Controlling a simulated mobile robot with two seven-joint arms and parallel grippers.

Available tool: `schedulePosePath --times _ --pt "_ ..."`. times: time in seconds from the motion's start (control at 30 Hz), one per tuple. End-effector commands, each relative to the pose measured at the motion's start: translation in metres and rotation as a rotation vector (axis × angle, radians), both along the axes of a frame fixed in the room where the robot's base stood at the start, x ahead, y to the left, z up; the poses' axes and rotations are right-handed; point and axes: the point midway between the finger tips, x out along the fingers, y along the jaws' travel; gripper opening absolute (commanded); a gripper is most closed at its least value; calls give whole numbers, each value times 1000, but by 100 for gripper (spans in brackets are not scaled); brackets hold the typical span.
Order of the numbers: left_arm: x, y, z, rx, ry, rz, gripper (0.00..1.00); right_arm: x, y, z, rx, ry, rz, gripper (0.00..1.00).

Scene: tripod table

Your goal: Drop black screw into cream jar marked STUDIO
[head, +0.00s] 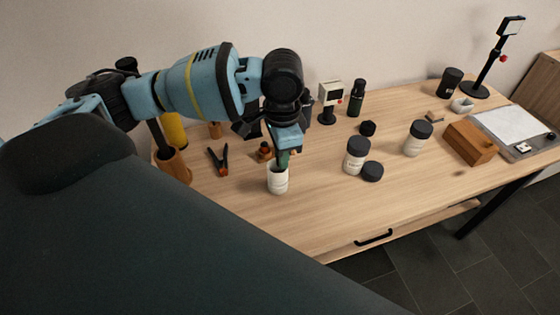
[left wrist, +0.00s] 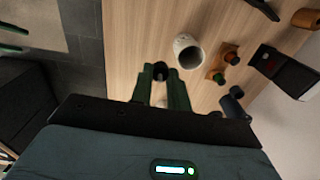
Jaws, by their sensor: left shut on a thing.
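My left gripper (head: 283,158) is above the near middle of the wooden table, pointing down. In the left wrist view its green fingers (left wrist: 161,80) are shut on a small black thing, the black screw (left wrist: 160,69). An open cream jar (head: 278,185) stands upright just under the gripper in the head view. It also shows in the left wrist view (left wrist: 179,43), with its open mouth ahead and to the right of the fingertips. The screw shows beside the mouth there, not inside it. The marking on this jar cannot be read. My right gripper is not in view.
Two jars with dark lids, one nearer (head: 356,158) and one farther right (head: 417,140), stand right of the gripper, with a loose dark lid (head: 372,171). Pliers (head: 218,162) and a brown cup (head: 175,168) are left. A wooden box (head: 470,143) is right. The front middle is clear.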

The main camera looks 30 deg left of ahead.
Motion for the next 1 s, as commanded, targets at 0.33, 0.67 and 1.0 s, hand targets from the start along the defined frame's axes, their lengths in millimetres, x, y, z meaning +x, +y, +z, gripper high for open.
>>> schedulePosePath --times 0.33,0.67,1.0 --pt "25 19 8 3 2 -464 0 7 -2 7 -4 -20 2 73" --pt "45 39 15 3 6 -909 0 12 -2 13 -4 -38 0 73" --pt "59 55 19 0 9 -1260 0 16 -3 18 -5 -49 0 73"
